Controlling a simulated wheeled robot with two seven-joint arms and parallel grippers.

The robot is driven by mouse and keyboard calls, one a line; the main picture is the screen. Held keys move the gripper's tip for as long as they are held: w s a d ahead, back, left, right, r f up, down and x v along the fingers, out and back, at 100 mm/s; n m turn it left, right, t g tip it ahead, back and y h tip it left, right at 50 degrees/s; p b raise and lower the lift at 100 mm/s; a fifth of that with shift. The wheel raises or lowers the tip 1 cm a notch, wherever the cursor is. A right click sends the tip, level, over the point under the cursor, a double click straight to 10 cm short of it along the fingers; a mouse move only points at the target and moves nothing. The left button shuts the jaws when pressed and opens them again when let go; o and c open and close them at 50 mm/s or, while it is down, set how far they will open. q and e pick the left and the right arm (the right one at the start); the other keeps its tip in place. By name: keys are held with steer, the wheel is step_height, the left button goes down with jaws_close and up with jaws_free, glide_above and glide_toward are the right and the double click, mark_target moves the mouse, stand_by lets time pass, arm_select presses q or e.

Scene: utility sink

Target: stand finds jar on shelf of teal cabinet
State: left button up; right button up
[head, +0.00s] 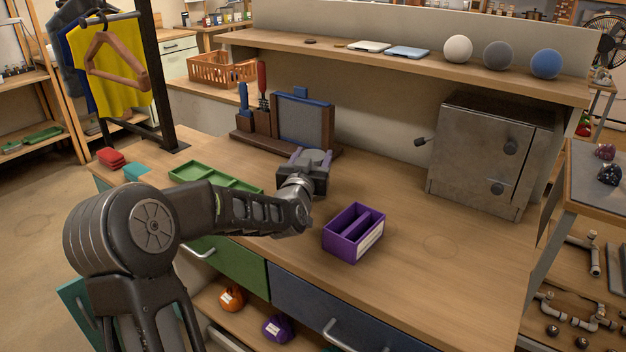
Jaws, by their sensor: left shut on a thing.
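My left gripper (309,160) is over the wooden worktop, in front of a blue-edged grey panel. It is shut on a small grey thing (306,157), mostly hidden between the fingers; I cannot tell whether it is a jar. A teal door panel (78,307) stands at the lower left, partly behind my arm. Whatever shelf lies behind it is hidden. No jar that I can clearly name as the finds jar shows. My right gripper is out of view.
A purple divided box (352,236) and a green tray (216,178) lie on the worktop. A metal box (490,155) stands at right. Three balls rest on the upper shelf (400,62). Orange (232,298) and purple (277,328) things sit below. The worktop's right front is clear.

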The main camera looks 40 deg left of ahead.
arm_select(q)
jaws_close()
steer(key=shift+r, duration=0.1)
step_height(320, 180, up, 10)
steer(key=shift+f+p, duration=0.1)
steer(key=shift+p, duration=0.2)
stand_by(0.7)
step_height(320, 180, up, 8)
steer(key=p, duration=0.7)
steer(key=shift+p, duration=0.4)
steer(key=shift+f, duration=0.15)
